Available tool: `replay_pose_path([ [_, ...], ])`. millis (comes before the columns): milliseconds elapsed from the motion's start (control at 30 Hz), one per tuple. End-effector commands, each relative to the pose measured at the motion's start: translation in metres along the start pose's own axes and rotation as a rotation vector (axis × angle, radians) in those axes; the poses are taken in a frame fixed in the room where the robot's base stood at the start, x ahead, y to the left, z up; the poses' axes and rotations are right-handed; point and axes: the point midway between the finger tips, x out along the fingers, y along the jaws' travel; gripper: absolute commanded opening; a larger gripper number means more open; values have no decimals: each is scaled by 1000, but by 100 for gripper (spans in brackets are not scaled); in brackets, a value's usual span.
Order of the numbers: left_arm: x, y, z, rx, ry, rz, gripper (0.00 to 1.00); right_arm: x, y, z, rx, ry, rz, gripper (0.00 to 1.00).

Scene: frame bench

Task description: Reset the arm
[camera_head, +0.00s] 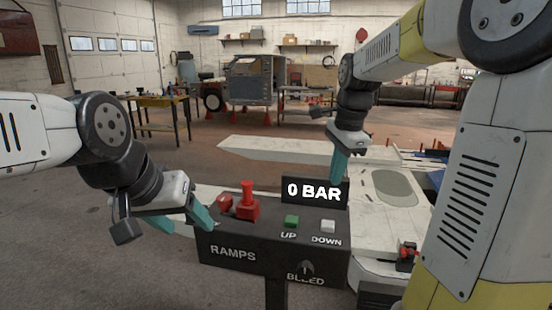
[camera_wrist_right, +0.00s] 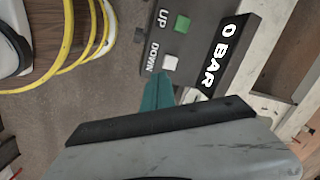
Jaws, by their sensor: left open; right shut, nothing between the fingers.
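My left gripper (camera_head: 190,226) is open and empty at the left end of a dark control box (camera_head: 232,256) marked RAMPS. The box carries a red lever (camera_head: 247,203), a red round knob (camera_head: 224,201), a green UP button (camera_head: 292,221), a white DOWN button (camera_head: 328,226) and a BLEED knob (camera_head: 306,268). In the right wrist view the shut teal fingers (camera_wrist_right: 157,92) appear near the white DOWN button (camera_wrist_right: 169,64); I cannot tell whether they touch anything.
Pale ramp platforms (camera_head: 290,149) lie behind and to the right of the box. Yellow hoses (camera_wrist_right: 98,30) show in the right wrist view. Open floor lies at left.

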Motion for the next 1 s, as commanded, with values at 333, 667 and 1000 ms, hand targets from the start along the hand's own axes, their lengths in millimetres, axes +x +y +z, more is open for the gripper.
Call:
replay_pose_path([
  [333,0,0,0,0,0,0,60,-32,117,56,-943,104,-275,0],
  [667,0,0,0,0,0,0,60,-20,163,77,-1364,248,-347,0],
  [1000,0,0,0,0,0,0,60,-20,164,78,-1366,249,-348,0],
])
